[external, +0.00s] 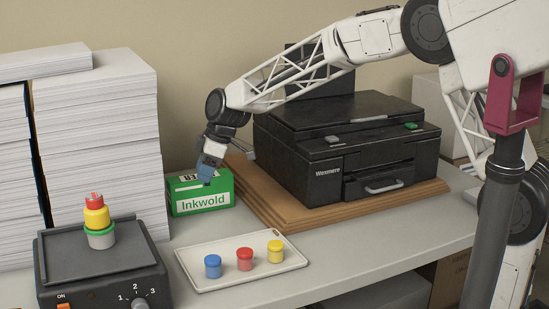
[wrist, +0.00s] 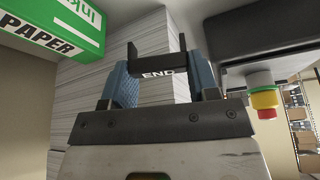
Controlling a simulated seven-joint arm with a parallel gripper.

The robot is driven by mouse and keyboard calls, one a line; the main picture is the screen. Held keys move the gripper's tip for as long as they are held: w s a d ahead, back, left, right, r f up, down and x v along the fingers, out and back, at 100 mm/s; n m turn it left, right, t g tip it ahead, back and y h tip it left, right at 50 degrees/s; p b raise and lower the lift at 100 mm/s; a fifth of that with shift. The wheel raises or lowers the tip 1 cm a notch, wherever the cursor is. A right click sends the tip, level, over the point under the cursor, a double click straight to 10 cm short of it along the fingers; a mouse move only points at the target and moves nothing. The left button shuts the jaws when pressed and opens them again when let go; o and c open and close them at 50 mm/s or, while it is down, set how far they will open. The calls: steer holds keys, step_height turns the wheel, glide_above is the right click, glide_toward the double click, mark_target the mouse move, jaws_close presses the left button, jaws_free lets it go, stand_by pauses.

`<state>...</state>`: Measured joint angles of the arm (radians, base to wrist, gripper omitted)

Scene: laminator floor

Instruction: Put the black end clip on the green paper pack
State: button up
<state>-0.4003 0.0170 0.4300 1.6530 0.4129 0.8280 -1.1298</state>
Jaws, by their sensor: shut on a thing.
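The green paper pack (external: 204,200), marked "Inkwold", stands on the counter between the paper stacks and the printer. It also fills the upper left of the wrist view (wrist: 62,32). My gripper (external: 206,174) overlaps the pack's top and front edge in the external view. In the wrist view its blue fingers (wrist: 163,85) are shut on the black end clip (wrist: 158,66), a U-shaped piece lettered "END". There the clip appears to the right of the pack with a gap between them. I cannot make out the clip in the external view.
Tall white paper stacks (external: 105,150) stand at left. A black printer (external: 340,150) on a wooden board (external: 272,205) is at right. In front are a pale tray (external: 215,281) with blue, red and yellow pots and a dark dial device (external: 95,282) bearing stacked pots.

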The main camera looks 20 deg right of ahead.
steer(key=w+d+m, duration=0.1)
steer(key=w+d, duration=0.1)
steer(key=d, duration=0.6)
steer(key=shift+w+d+f, duration=0.35)
steer(key=shift+w, duration=0.1)
glide_above(193, 176)
steer(key=d, duration=0.2)
steer(key=shift+s+a+f, duration=0.15)
steer(key=shift+f, duration=0.25)
steer(key=shift+s+a+f, duration=0.1)
steer(key=shift+f, duration=0.25)
steer(key=shift+f, duration=1.8)
steer(key=shift+f, duration=0.1)
steer(key=o, duration=0.9)
